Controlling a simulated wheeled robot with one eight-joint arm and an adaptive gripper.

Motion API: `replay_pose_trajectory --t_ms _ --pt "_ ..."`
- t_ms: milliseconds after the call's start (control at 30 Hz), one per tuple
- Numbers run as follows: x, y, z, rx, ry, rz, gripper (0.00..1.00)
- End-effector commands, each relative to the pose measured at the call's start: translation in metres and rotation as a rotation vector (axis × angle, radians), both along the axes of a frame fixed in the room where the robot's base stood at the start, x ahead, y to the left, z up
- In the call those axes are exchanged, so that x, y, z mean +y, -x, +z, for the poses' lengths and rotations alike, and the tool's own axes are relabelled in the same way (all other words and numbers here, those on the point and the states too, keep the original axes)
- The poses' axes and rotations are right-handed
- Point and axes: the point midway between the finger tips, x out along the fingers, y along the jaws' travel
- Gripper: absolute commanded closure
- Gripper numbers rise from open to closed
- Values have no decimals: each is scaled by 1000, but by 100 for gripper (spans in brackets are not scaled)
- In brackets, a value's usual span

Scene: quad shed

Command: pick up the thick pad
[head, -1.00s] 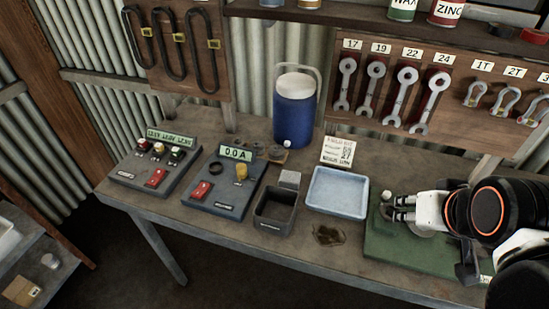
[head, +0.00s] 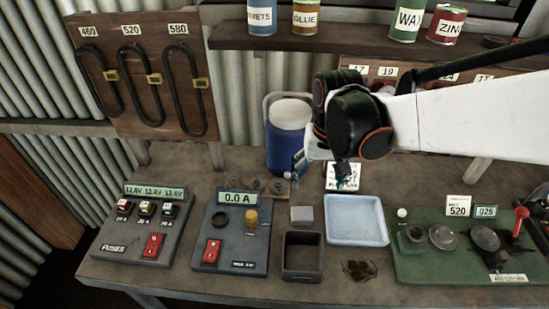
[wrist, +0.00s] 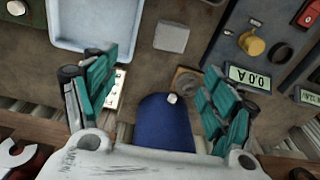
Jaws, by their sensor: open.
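No piece is clearly marked as the thick pad. A small grey square block (head: 302,215) lies on the bench behind the dark open bin; it also shows at the top middle of the wrist view (wrist: 171,36). Several small dark round pieces (head: 277,187) sit on a wooden strip left of it, in front of the blue cooler; one round piece (wrist: 187,80) shows in the wrist view. I cannot tell which is the thick pad. My gripper (head: 325,172) is open and empty, above the bench's back part near the cooler. Its teal fingers (wrist: 160,72) are spread wide.
The dark bin (head: 303,255), a pale blue tray (head: 357,238) and a dark stain (head: 359,270) lie near the front. The blue cooler (head: 283,150) stands behind. Meter box (head: 236,240), fuse box (head: 140,235) and green board (head: 425,265) flank them. A shelf (head: 300,40) runs above.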

Motion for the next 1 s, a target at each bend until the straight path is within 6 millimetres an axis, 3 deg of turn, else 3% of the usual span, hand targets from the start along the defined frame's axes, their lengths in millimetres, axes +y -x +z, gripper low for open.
replay_pose_trajectory --t_ms 100,300,700,1000 --pt "14 -10 -12 45 11 5 22" --pt "26 -11 -28 78 21 18 22" --pt "26 -12 -97 79 21 18 22" --pt "26 -11 -114 79 21 18 22"
